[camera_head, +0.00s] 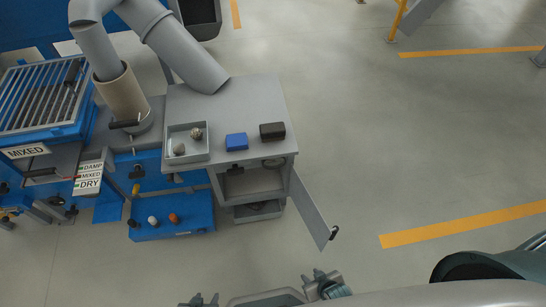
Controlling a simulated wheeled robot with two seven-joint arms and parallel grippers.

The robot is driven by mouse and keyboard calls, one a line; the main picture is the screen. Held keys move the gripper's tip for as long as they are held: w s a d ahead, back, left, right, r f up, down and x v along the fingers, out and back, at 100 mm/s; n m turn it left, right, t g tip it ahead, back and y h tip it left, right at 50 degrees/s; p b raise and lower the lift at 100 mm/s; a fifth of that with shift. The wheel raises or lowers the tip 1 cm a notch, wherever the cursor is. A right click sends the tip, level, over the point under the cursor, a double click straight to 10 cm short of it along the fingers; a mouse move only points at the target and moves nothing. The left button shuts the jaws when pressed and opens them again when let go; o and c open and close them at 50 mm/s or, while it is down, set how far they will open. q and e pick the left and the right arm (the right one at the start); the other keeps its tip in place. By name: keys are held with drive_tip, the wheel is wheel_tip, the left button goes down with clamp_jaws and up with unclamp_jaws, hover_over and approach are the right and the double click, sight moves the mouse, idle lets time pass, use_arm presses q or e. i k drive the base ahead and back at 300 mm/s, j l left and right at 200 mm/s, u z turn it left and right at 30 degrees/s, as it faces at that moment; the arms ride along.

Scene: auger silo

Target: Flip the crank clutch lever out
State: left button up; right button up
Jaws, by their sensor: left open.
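The crank clutch lever cannot be told for certain from the several small handles on the blue machine. A dark handle (125,123) sits at the foot of the beige tube (122,92). A thin rod with a red tip (58,176) lies left of the DAMP/MIXED/DRY sign (88,178). Small knobs, including a white one (152,220) and an orange one (173,218), stand on the low blue box. My left gripper (260,293) is at the bottom edge, partly cut off, open and apart from the machine. My right gripper is not in view.
A grey cabinet (250,97) carries an open tray (188,155) with two lumps, a blue block (236,142) and a black block (272,131). Its door (310,212) stands open to the right. A barred MIXED bin (45,100) is at left.

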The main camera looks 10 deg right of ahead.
sight(136, 187)
drive_tip(key=u, duration=1.05)
